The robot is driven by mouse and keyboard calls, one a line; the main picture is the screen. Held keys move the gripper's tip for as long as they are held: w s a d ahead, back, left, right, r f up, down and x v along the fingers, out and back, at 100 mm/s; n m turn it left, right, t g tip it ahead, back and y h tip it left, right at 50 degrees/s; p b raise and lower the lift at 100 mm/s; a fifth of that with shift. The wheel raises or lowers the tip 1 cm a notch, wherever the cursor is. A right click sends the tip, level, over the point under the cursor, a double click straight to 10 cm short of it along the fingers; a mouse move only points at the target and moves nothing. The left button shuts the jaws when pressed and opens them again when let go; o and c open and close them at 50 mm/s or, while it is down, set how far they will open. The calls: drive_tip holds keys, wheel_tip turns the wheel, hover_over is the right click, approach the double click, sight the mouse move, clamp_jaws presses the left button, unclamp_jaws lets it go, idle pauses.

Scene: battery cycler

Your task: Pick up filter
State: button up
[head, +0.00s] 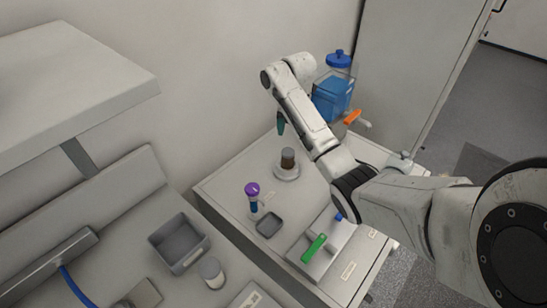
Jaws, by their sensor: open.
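I cannot tell for sure which object is the filter. A small dark brown cylinder (288,158) stands upright on a round pale base (286,173) on the light bench and may be it. My gripper (281,127) appears as a small teal tip hanging from the arm, above and slightly left of the cylinder in the picture. It is open and apart from the cylinder. Its fingers are too small to make out singly, and my arm passes to the right of the cylinder.
A purple-capped tube (252,190) and a dark tray (268,227) stand front-left on the bench. A green handle (314,247) sits on a white unit. A blue container (333,95) and an orange-handled item (352,117) are behind my arm. A grey bin (180,243) is left.

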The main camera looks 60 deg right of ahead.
sight(288, 151)
drive_tip(key=shift+w+f, duration=0.2)
drive_tip(key=shift+w, duration=0.1)
drive_tip(key=shift+w+f+b, duration=0.1)
drive_tip(key=shift+f+b, duration=0.15)
drive_tip(key=shift+b, duration=0.1)
wheel_tip(288, 151, down, 2)
drive_tip(key=shift+a+f+b, duration=0.1)
drive_tip(key=shift+b, duration=0.75)
drive_tip(key=shift+w+f+p, duration=0.25)
drive_tip(key=shift+f+p, duration=0.2)
drive_tip(key=shift+f, duration=1.5)
drive_tip(key=shift+w+f+p, duration=0.2)
drive_tip(key=shift+f+p, duration=0.2)
drive_tip(key=shift+f, duration=1.5)
drive_tip(key=shift+c, duration=0.4)
drive_tip(key=c, duration=1.1)
